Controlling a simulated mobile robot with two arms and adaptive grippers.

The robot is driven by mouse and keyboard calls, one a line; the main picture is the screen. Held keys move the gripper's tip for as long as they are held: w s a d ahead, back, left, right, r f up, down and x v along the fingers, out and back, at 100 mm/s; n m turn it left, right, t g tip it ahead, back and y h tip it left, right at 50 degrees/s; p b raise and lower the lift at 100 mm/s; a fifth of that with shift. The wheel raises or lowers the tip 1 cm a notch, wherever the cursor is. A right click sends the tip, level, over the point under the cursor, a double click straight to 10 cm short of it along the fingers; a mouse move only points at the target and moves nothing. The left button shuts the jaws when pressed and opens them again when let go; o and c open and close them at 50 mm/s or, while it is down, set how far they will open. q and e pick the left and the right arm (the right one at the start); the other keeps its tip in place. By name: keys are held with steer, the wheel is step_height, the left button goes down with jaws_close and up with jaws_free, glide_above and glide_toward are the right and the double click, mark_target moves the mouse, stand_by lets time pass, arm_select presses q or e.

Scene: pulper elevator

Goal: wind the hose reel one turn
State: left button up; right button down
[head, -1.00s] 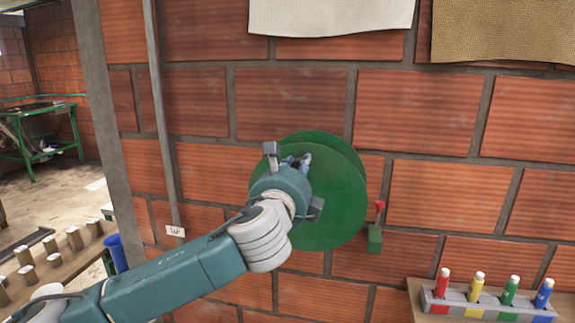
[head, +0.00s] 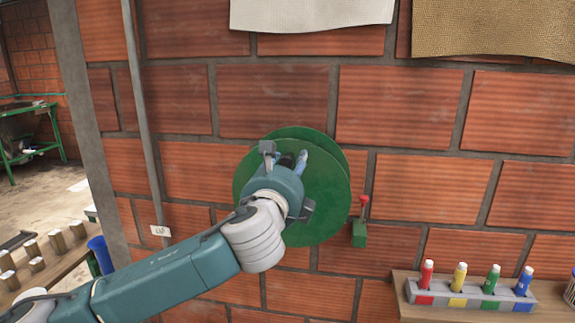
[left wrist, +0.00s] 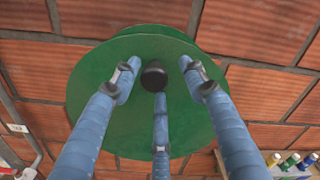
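The hose reel (head: 325,205) is a green double disc mounted on the brick wall, in the middle of the head view. Its green face also fills the middle of the left wrist view (left wrist: 110,120). A black round knob (left wrist: 153,76) stands out from the disc's upper part. My left gripper (head: 296,160) is in front of the reel. In the left wrist view its three blue fingers (left wrist: 158,72) are spread around the knob, with gaps at the two side fingers. Whether the lower finger touches the knob is unclear. My right gripper is not in view.
A small green box with a red-knobbed lever (head: 361,225) is on the wall right of the reel. A rack of coloured bottles (head: 470,294) stands on a shelf at lower right. A vertical pipe (head: 146,130) runs up the wall at left.

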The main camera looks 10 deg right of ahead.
arm_select(q)
steer(key=shift+a+r, duration=0.1)
steer(key=v, duration=1.2)
